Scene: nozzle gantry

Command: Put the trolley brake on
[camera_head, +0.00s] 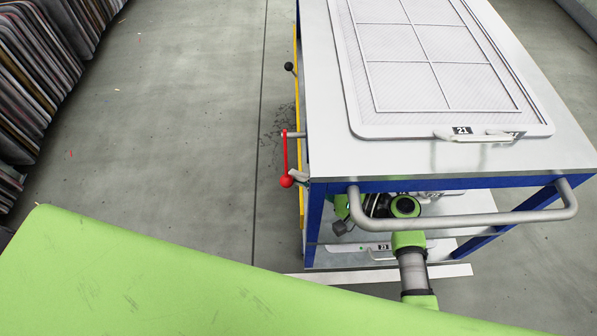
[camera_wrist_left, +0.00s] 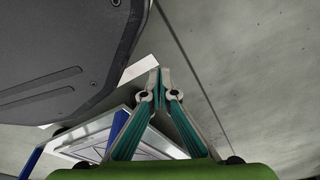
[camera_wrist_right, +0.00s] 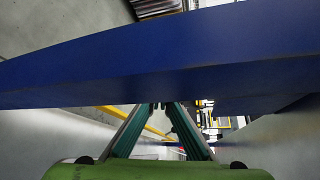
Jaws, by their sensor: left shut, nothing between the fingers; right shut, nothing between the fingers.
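The trolley (camera_head: 325,95) has a grey top, a blue frame and a grey push handle (camera_head: 470,222). On its left side a red lever (camera_head: 286,155) with a red ball end sits by the near corner. A black-knobbed lever (camera_head: 290,68) stands farther back on that side. Which one is the brake is not marked. My right gripper (camera_head: 342,226) is under the trolley top by the near left leg, below and right of the red ball, apart from it. In the right wrist view a blue beam (camera_wrist_right: 170,60) hides its fingertips. My left gripper (camera_wrist_left: 158,72) is shut and empty.
A framed mesh tray marked 21 (camera_head: 362,128) lies on the trolley top. A tray marked 23 (camera_head: 375,249) is on the lower shelf. Stacked panels (camera_head: 40,80) stand at the far left. The floor (camera_head: 170,130) between them and the trolley is clear.

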